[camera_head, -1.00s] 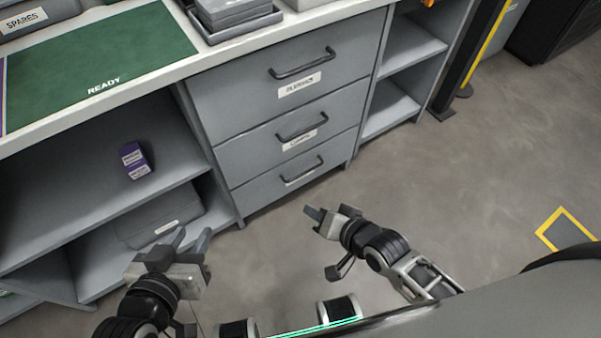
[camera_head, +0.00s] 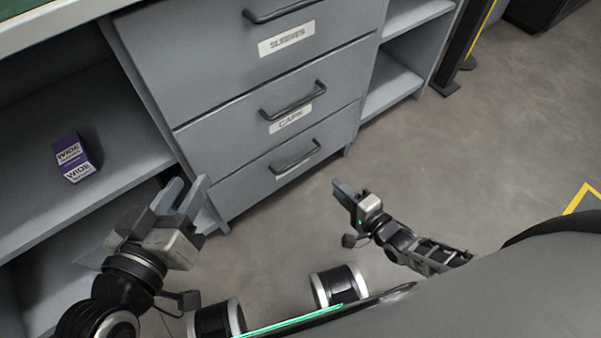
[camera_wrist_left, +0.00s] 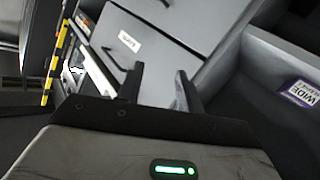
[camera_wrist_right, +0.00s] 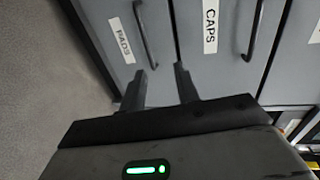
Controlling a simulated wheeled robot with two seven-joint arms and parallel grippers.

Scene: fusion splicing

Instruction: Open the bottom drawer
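The bottom drawer (camera_head: 245,190) is the lowest of three grey drawers in the cabinet and is shut. Its dark bar handle (camera_head: 296,160) partly covers a white label. In the right wrist view the bottom drawer (camera_wrist_right: 105,30) reads PADS, and its handle (camera_wrist_right: 143,35) lies just beyond the fingertips. My right gripper (camera_head: 346,191) is open and empty, in front of and right of the drawer; its fingers also show in the right wrist view (camera_wrist_right: 160,78). My left gripper (camera_head: 187,192) is open and empty near the cabinet's lower left; its fingers also show in the left wrist view (camera_wrist_left: 158,80).
The middle drawer (camera_head: 220,125), labelled CAPS, and the top drawer (camera_head: 190,60), labelled SLEEVES, are shut above. Open shelves at left hold a purple box (camera_head: 75,158). More shelves (camera_head: 390,80) stand at right, beside a dark post. The floor (camera_head: 440,150) at right is clear.

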